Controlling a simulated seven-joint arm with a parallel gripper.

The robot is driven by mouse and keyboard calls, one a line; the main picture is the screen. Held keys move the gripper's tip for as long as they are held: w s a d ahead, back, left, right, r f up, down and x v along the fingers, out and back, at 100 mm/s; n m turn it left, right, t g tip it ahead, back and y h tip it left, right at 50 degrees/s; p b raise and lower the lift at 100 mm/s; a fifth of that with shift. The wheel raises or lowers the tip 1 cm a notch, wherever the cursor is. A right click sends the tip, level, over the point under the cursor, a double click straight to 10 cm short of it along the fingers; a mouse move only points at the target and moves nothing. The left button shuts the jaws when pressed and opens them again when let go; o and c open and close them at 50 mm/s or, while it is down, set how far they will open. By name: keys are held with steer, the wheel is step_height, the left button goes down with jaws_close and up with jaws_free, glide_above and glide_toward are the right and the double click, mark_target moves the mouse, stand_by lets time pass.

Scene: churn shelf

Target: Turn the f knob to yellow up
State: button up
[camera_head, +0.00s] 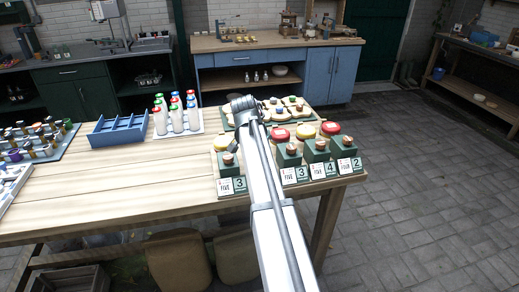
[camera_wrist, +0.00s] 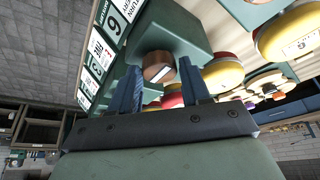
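A copper-brown knob (camera_wrist: 158,67) with a pale mark on its face sits on a green block (camera_wrist: 170,28) in the wrist view. My gripper (camera_wrist: 160,72) has its two blue-grey fingers apart, one on each side of this knob, with small gaps showing. In the head view, similar green blocks with knobs (camera_head: 318,146) stand in a row at the table's right front edge, with white word cards and green number cards. Yellow and red round lids (camera_head: 279,134) are behind them. My arm hides my gripper and part of the row there. I cannot read which knob is f.
The wooden table (camera_head: 130,185) has clear room at its front middle. A blue rack (camera_head: 118,130), several capped bottles (camera_head: 175,117) and a tray of small items (camera_head: 35,145) stand to the left. More cards (camera_wrist: 98,50) line the block's side in the wrist view.

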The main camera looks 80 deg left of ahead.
steer(key=shift+o, duration=1.4)
steer(key=v, duration=1.4)
steer(key=shift+w+f, duration=0.1)
